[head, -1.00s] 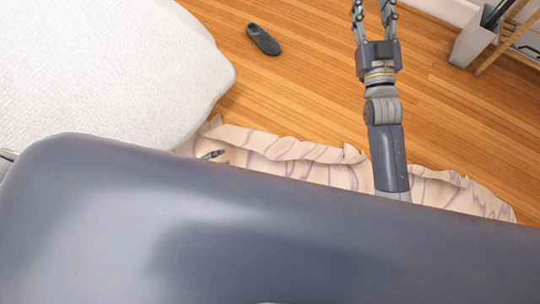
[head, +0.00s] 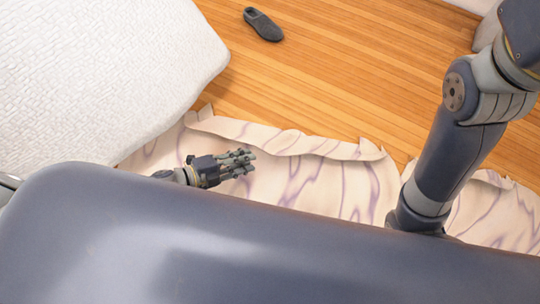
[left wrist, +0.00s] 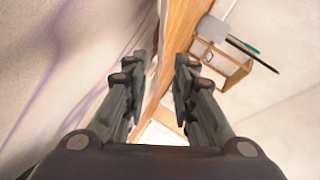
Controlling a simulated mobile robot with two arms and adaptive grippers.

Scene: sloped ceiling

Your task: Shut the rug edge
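The rug (head: 310,185) is cream with purple veins and lies on the floor in front of my body. Its far edge (head: 290,140) is wavy and lifted, with a curled corner near my right arm. My left gripper (head: 250,162) is over the left part of the rug, just short of the raised edge, pointing right. In the left wrist view its fingers (left wrist: 160,88) are apart with nothing between them. The rug's veined surface (left wrist: 60,60) fills the left of that view. My right arm crosses the rug on the right; its gripper is out of frame. My body hides the rug's near part.
A white textured bed or cushion (head: 100,80) borders the rug at the upper left. A dark shoe (head: 263,24) lies on the wooden floor (head: 340,80), which is otherwise clear beyond the rug. A wooden shelf (left wrist: 215,55) shows in the left wrist view.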

